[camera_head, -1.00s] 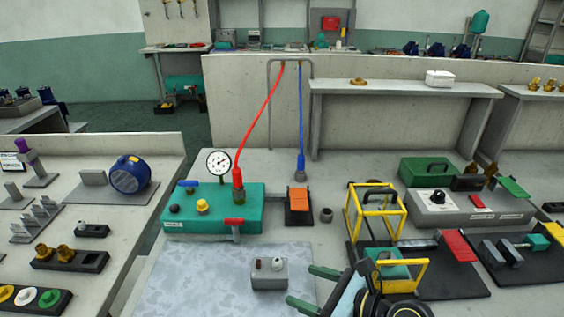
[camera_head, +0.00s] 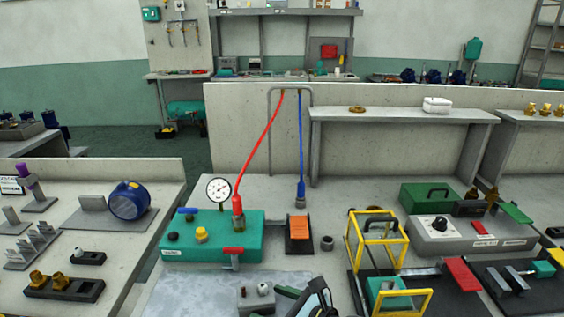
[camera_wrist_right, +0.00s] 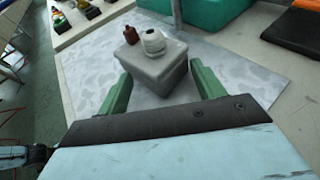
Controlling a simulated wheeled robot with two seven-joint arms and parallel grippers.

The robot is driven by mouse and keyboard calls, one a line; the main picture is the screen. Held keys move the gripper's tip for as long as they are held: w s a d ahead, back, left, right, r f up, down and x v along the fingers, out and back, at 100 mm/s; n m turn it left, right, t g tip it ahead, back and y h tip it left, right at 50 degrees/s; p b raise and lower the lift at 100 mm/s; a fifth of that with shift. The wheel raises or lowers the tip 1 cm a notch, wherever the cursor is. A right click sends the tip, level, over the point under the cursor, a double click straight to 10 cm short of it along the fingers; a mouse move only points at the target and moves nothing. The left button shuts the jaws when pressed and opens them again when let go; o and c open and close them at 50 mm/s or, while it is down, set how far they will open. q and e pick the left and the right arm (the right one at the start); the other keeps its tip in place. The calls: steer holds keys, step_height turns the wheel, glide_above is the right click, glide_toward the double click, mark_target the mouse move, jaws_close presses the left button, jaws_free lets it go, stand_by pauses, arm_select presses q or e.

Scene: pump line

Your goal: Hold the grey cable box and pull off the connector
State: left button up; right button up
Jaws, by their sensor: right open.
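The grey cable box (camera_head: 250,305) stands on the pale mottled mat (camera_head: 190,292) at the bottom of the head view. Two small parts stick up from its top: a white, rounded one (camera_wrist_right: 154,42) and a brown-red one (camera_wrist_right: 131,35). I cannot tell which is the connector. In the right wrist view the box (camera_wrist_right: 157,74) lies ahead between the green fingers of my right gripper (camera_wrist_right: 160,80). The gripper is open, one finger on each side; contact is not clear. In the head view my right gripper (camera_head: 284,299) is right beside the box. My left gripper is out of view.
Behind the box stands a teal pump unit (camera_head: 190,249) with a gauge, a red hose and a red lever (camera_head: 233,250). A block with an orange top (camera_head: 299,228) is beside it. A yellow frame (camera_head: 377,240) stands to the right. Bare mat lies left of the box.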

jaws_close()
stand_by(0.3)
steer(key=c, duration=1.4)
jaws_free()
steer(key=shift+c, duration=0.2)
steer(key=o, duration=1.5)
steer(key=shift+o, duration=0.4)
